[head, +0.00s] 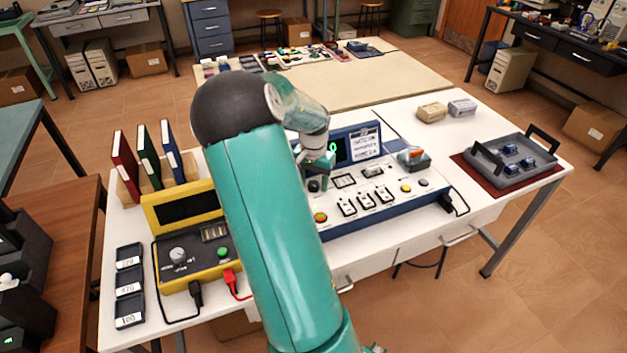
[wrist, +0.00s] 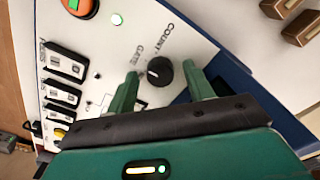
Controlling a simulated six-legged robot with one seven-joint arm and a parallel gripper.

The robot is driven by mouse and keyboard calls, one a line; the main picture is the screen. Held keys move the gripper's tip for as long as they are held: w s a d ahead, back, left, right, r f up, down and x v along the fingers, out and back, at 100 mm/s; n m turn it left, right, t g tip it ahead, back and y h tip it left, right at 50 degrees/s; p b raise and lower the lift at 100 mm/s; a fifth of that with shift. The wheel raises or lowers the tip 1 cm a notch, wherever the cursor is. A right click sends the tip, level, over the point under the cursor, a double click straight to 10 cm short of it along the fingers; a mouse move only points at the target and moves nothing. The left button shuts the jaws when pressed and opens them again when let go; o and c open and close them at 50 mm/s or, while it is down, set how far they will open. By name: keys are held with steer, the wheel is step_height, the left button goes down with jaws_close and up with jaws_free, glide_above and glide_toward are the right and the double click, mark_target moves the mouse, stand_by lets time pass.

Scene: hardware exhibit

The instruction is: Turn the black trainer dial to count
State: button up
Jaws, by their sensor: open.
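The blue-framed trainer (head: 400,205) stands on the white table, with a white sloped panel. Its black dial (wrist: 160,72) is a round knob with a light mark on its left side, toward the word GATE. The word COUNT is printed above it in the wrist view. In the head view, the dial (head: 315,185) sits at the panel's left, just below my gripper (head: 317,174). In the wrist view, my gripper (wrist: 161,73) is open, with one green finger on each side of the dial. I cannot tell whether the fingers touch it.
A yellow meter (head: 190,250) stands to the left, a grey tray (head: 515,158) to the right.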

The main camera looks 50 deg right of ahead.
steer(key=c, duration=1)
steer(key=shift+m, duration=0.4)
steer(key=m, duration=0.3)
steer(key=shift+m, duration=2.5)
steer(key=shift+o, duration=0.2)
steer(key=o, duration=1)
steer(key=shift+c, duration=0.2)
